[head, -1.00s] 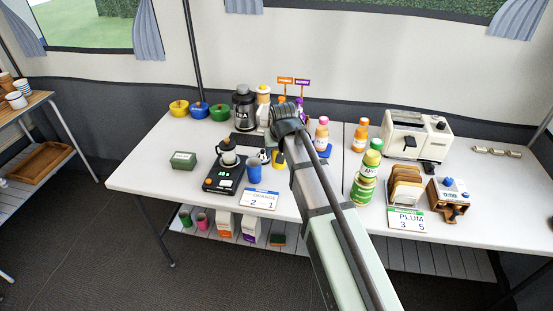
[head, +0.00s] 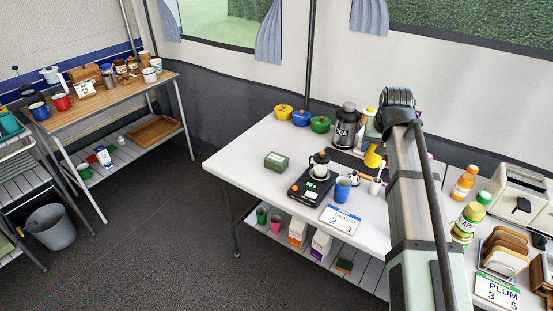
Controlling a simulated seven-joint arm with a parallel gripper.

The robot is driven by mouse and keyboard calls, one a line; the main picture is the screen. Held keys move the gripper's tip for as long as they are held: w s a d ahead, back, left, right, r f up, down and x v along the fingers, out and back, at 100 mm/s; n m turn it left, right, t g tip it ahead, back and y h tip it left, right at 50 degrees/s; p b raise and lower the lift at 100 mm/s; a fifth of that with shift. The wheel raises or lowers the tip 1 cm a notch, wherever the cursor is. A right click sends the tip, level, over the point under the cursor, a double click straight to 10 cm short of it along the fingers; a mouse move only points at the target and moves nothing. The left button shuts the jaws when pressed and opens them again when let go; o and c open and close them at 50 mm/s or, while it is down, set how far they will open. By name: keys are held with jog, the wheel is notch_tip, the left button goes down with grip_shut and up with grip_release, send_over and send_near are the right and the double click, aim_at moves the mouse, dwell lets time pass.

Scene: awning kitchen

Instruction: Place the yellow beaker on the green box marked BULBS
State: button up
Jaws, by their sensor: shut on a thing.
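The yellow beaker (head: 373,157) is over the right part of the white table, just left of my arm. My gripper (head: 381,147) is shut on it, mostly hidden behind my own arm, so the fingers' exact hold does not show. The small green box (head: 275,162) lies on the table's left part, well to the left of the beaker. Its top looks bare; its marking is too small to read.
Between beaker and box stand a black scale (head: 312,190) with a pot on it, a blue cup (head: 342,189) and a black TEA canister (head: 345,127). Yellow, blue and green pots (head: 301,118) line the back edge.

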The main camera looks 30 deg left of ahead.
jog(key=w+a+n+y, duration=0.1)
jog(key=w+a+n, duration=0.25)
jog(key=a, duration=1.45)
jog(key=n+g+y, duration=0.1)
jog(key=n+g, duration=0.1)
jog(key=n, duration=0.4)
send_over(276, 158)
notch_tip(276, 158, down, 4)
jog(key=shift+m+y, duration=0.25)
jog(key=shift+y, duration=0.05)
jog(key=shift+f, duration=5.55)
jog(key=shift+f, duration=0.1)
jog(key=o, duration=1)
jog(key=shift+o, duration=0.2)
jog(key=v, duration=1.2)
jog(key=shift+w, duration=0.15)
